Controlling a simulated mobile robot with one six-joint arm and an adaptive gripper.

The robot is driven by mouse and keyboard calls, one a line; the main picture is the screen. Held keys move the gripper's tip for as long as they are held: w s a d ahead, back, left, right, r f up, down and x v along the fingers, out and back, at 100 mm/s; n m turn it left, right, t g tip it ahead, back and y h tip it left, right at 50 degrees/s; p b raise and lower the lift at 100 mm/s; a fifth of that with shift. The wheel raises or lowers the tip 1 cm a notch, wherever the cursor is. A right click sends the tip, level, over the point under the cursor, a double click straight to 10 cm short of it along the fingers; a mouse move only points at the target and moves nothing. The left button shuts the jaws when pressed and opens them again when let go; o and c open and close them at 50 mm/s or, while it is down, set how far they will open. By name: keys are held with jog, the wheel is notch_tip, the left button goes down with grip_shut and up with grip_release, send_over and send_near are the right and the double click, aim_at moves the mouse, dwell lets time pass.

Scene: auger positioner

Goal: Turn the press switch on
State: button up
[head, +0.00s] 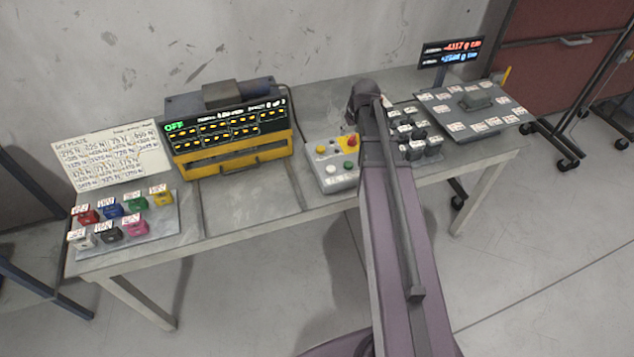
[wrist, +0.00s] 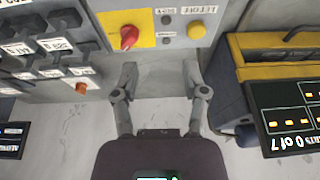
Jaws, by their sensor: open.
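The control box (head: 334,180) stands mid-table in the head view. It has a red knob (head: 352,140) on a yellow plate, a yellow button (head: 320,149), a green button (head: 348,165) and a white button. The wrist view, upside down, shows the red knob (wrist: 128,37) and the yellow button (wrist: 197,30). Which one is the press switch I cannot tell. My gripper (wrist: 161,70) is open and empty, apart from the box's controls, its fingertips pointing toward the box edge. My arm hides the gripper's fingers in the head view.
A yellow-and-black machine (head: 236,151) stands left of the box; its display reads OFF in green. Small colored blocks lie on a tray (head: 125,243) at far left. Dark labelled blocks (wrist: 45,45) sit close beside the box. A plate with labels (head: 452,127) is at right.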

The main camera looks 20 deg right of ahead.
jog(key=s+a+f+g+b, duration=0.3)
jog(key=s+a+f, duration=0.1)
jog(key=s+a, duration=1)
jog(key=shift+a, duration=0.7)
jog(key=o, duration=0.5)
jog(key=shift+w+d, duration=0.1)
jog(key=n+t+y+p, duration=0.3)
jog(key=n+p, duration=0.1)
jog(key=n, duration=0.5)
send_near(353, 137)
notch_tip(353, 137, up, 4)
jog(key=d, duration=0.1)
jog(key=shift+s, duration=0.25)
jog(key=shift+f+g, duration=0.15)
jog(key=shift+g, duration=0.15)
jog(key=b+x, duration=1.2)
jog(key=x, duration=0.1)
jog(key=shift+w+f+b, duration=0.15)
jog(key=shift+f+b, duration=0.1)
jog(key=shift+b, duration=0.15)
